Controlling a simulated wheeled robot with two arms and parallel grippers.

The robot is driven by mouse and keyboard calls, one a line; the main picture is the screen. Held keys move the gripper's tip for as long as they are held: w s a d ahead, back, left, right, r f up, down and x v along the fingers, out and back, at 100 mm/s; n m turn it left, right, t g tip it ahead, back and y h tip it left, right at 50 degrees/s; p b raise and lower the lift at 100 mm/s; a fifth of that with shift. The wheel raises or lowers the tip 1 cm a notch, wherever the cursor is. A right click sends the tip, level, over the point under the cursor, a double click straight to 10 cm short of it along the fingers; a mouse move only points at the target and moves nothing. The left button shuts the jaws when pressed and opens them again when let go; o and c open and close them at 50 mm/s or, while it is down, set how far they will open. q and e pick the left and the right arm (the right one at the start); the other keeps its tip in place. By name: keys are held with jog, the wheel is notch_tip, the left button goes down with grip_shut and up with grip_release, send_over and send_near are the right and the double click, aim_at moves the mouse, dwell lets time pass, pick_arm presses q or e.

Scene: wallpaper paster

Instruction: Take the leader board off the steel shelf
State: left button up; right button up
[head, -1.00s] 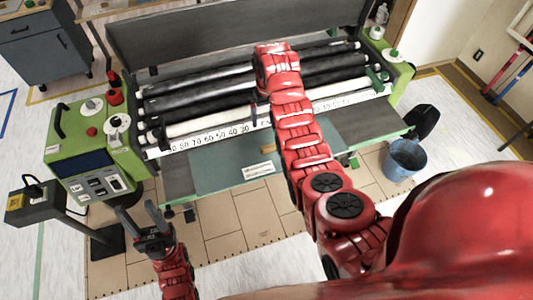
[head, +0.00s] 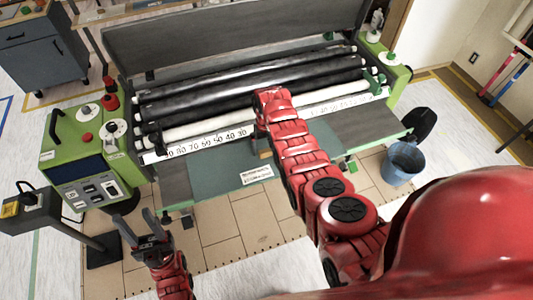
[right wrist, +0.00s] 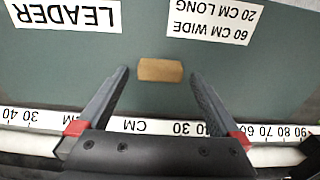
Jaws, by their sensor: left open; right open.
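The leader board (head: 215,180) is a flat teal panel lying on the grey steel shelf (head: 360,130) at the front of the green machine. It has white labels and a small wooden block (right wrist: 160,70); the right wrist view also shows the board (right wrist: 60,60). My right gripper (right wrist: 158,73) is open above the board, with its fingers on either side of the block and nothing visibly gripped. Its height over the board is hard to tell. My left gripper (head: 135,214) is open and empty, low at the left front.
Black and white rollers (head: 250,85) and a numbered ruler strip (head: 205,143) lie behind the shelf. A green control cabinet (head: 85,150) stands left. A blue bucket (head: 403,163) is at the right. Cardboard (head: 230,235) covers the floor in front.

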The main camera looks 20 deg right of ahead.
jog(key=shift+f, duration=0.8)
jog(key=c, duration=1.6)
